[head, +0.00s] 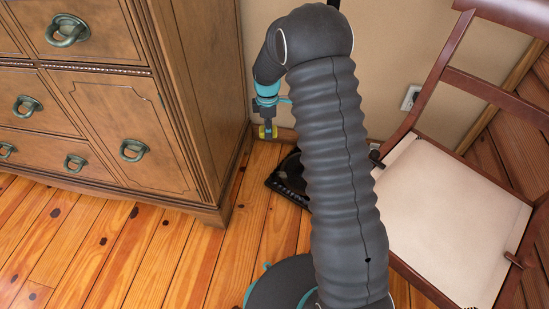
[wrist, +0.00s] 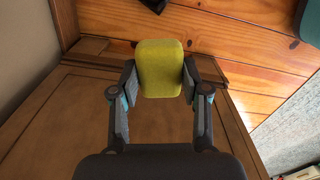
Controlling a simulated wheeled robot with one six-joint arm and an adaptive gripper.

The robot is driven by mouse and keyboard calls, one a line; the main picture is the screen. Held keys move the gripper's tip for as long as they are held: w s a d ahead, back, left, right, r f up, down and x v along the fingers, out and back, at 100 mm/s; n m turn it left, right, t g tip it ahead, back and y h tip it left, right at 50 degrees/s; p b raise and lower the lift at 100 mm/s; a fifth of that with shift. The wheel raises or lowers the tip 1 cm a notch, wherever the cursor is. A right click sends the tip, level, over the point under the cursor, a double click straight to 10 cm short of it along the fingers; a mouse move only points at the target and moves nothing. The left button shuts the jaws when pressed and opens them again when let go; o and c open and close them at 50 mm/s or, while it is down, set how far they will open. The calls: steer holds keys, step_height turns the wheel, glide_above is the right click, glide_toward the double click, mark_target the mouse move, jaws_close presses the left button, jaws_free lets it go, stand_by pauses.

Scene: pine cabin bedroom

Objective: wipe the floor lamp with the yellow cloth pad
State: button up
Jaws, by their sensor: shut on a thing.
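The yellow cloth pad (wrist: 160,68) is held between the two fingers of my gripper (wrist: 160,82) in the wrist view. The floor lamp is mostly hidden behind my arm. A black base (head: 288,178) on the floor and a bit of dark pole at the top edge look like parts of it. A dark corner at the top of the wrist view may be the same base. I see no contact between pad and lamp.
A wooden cabinet (head: 115,125) with ring handles stands at the left, close to my gripper. A chair (head: 455,215) with a pale seat stands at the right. A wall with an outlet (head: 410,98) is behind. Plank floor (head: 150,255) is clear in front of the cabinet.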

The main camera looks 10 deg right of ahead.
steer(key=m, duration=0.1)
glide_toward(275, 174)
steer(key=shift+f+b, duration=1.3)
steer(key=shift+f, duration=0.7)
steer(key=shift+f+b, duration=0.95)
steer(key=shift+f, duration=0.3)
